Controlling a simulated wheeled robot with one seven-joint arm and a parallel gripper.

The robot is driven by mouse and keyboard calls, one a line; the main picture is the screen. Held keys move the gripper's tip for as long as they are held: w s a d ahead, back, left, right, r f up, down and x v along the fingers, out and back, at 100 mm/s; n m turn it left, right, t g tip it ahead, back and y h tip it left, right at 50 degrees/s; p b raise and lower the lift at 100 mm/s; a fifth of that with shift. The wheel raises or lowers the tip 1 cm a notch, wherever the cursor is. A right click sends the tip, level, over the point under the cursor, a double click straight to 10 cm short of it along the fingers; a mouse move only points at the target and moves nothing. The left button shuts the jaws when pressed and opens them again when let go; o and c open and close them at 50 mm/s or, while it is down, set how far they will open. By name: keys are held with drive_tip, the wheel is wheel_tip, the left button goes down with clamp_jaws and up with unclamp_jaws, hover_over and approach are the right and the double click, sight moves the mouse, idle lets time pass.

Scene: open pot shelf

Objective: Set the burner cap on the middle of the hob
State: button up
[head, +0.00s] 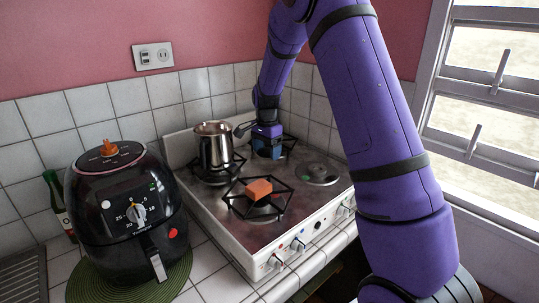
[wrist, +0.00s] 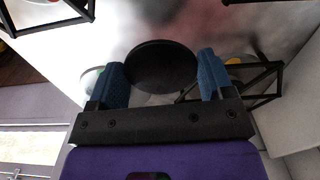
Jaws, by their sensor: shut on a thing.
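The burner cap, a round black disc (wrist: 162,66), is between the blue fingers of my gripper (wrist: 163,84) in the wrist view. My gripper is shut on it. In the head view my gripper (head: 267,151) is low over the back right part of the hob, right of the steel pot, and the cap is hidden there. The hob (head: 222,222) is a white stove top with a stained surface, black grates and knobs along its front. I cannot tell how far the cap is above the surface.
A steel pot (head: 214,146) stands on the back left grate. An orange block (head: 258,190) sits on the front grate. A burner without a grate (head: 318,174) is at the right. A black air fryer (head: 128,212) stands left of the hob, and a tiled wall (head: 190,90) is behind.

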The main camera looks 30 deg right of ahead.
sight(266, 173)
drive_tip(key=shift+a+f, duration=0.15)
drive_tip(key=shift+f, duration=2.8)
drive_tip(key=shift+f, duration=0.4)
drive_tip(key=o, duration=0.9)
drive_tip(key=shift+o, duration=0.2)
wheel_tip(266, 173, up, 9)
drive_tip(key=shift+r, duration=0.9)
